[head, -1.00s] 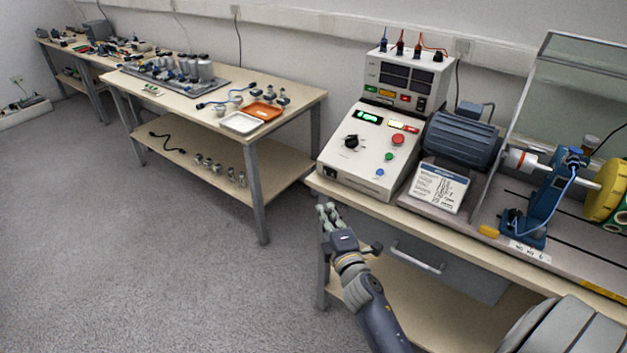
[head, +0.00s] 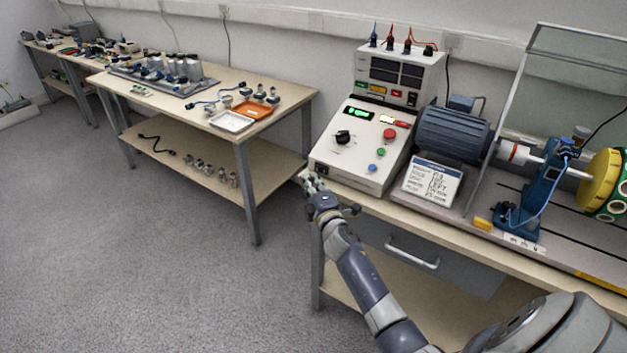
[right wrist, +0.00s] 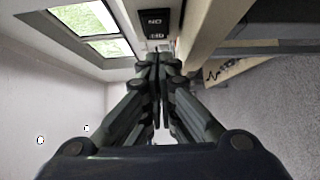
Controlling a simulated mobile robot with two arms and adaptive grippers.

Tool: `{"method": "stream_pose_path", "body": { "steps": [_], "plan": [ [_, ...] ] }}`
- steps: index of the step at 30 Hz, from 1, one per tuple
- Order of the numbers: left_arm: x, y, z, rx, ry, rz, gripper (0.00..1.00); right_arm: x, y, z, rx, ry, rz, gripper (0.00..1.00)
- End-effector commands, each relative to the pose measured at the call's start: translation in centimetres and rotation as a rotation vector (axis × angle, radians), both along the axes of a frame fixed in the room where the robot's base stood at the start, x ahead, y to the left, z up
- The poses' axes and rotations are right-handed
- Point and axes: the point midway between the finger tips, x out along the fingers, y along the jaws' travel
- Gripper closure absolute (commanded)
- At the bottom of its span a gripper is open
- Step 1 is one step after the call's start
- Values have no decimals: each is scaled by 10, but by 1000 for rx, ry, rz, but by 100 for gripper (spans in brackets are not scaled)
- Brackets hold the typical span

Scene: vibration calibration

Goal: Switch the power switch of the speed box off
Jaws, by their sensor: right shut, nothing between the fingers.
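The speed box (head: 345,181) is a pale sloped console with a lit green display (head: 358,113), a black knob (head: 343,137) and red, green and blue buttons. Its power switch (head: 321,170) is a small dark rocker low on the front left corner. In the right wrist view the black switch (right wrist: 155,24) shows upside-down ON and OFF lettering, just beyond my fingertips. My right gripper (head: 312,182) is shut and empty, close in front of that corner; it also shows in the right wrist view (right wrist: 158,58). Contact with the switch is not clear. My left gripper is not in view.
The bench edge (head: 400,226) runs just beneath the box, with a drawer (head: 440,262) below. A white label card (head: 433,182) and a blue motor (head: 452,134) stand right of the box. A second table (head: 285,107) stands left, across a floor gap.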

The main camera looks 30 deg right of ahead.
Motion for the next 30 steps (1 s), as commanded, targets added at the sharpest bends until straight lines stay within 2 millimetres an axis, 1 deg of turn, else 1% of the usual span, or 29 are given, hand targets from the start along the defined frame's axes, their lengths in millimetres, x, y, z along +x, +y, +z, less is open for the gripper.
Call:
{"method": "stream_pose_path", "body": {
  "steps": [3, 7, 17, 21, 26, 30],
  "plan": [
    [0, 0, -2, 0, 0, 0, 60, 7, -11, 0, 1, -1, 2, 100],
    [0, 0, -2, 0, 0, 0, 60, 10, -16, 1, 2, -1, 2, 100],
    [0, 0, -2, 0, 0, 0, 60, 10, -17, 1, 2, -1, 2, 100],
    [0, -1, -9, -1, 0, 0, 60, 16, -22, -1, -1, -2, 2, 100],
    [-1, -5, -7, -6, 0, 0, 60, 16, -21, 0, 2, -1, 1, 100],
    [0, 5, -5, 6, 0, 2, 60, 14, -20, 1, 2, -1, 1, 100]
  ]
}}
